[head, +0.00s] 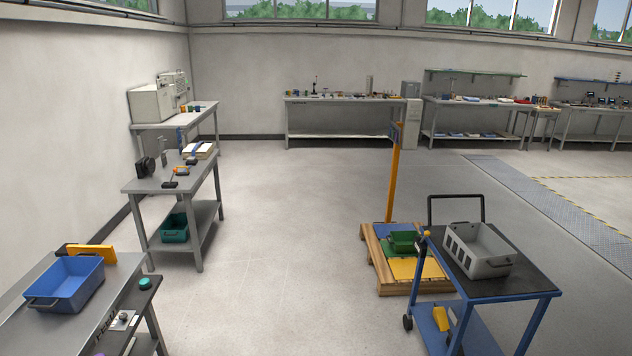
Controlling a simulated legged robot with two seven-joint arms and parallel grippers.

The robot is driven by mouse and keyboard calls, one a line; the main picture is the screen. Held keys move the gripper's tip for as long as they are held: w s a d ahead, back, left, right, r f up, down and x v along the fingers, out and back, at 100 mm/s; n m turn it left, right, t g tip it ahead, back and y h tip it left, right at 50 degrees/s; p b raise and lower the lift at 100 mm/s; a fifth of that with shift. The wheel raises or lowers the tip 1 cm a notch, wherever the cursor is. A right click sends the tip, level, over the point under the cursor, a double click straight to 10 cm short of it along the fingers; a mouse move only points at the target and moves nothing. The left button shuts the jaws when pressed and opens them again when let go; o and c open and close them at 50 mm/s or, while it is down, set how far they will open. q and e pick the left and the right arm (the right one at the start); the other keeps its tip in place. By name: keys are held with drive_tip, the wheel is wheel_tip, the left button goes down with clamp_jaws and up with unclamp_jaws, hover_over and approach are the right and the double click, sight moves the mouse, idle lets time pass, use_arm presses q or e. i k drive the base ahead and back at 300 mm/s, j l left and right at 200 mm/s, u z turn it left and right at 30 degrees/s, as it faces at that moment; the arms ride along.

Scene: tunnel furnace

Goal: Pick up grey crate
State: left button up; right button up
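A grey crate (481,256) stands upright on the dark top of a blue cart (487,286) at the right of the head view. It has open slots in its left side and a handle on its near side. The inside that I can see looks empty. Neither of my grippers shows in the head view.
A blue crate (66,284) sits on a grey bench at the lower left. A pallet (385,268) with a green crate (404,241) and an orange post (393,180) stands behind the cart. Workbenches line the left and back walls. The middle floor (290,240) is clear.

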sight(479, 251)
drive_tip(key=i+j, duration=0.1)
drive_tip(key=i, duration=0.55)
drive_tip(key=i+j, duration=0.15)
drive_tip(key=i, duration=0.45)
drive_tip(key=i+j+z, duration=0.1)
drive_tip(key=i, duration=0.55)
drive_tip(key=i+j, duration=0.2)
drive_tip(key=i, duration=0.4)
drive_tip(key=i+l+z, duration=0.1)
drive_tip(key=i+z, duration=0.65)
drive_tip(key=i, duration=0.15)
drive_tip(key=i+j+z, duration=0.15)
drive_tip(key=i+z, duration=0.25)
drive_tip(key=i+j+z, duration=0.25)
drive_tip(key=i+z, duration=0.6)
drive_tip(key=i+j+z, duration=0.2)
drive_tip(key=z, duration=0.25)
drive_tip(key=i+j, duration=0.05)
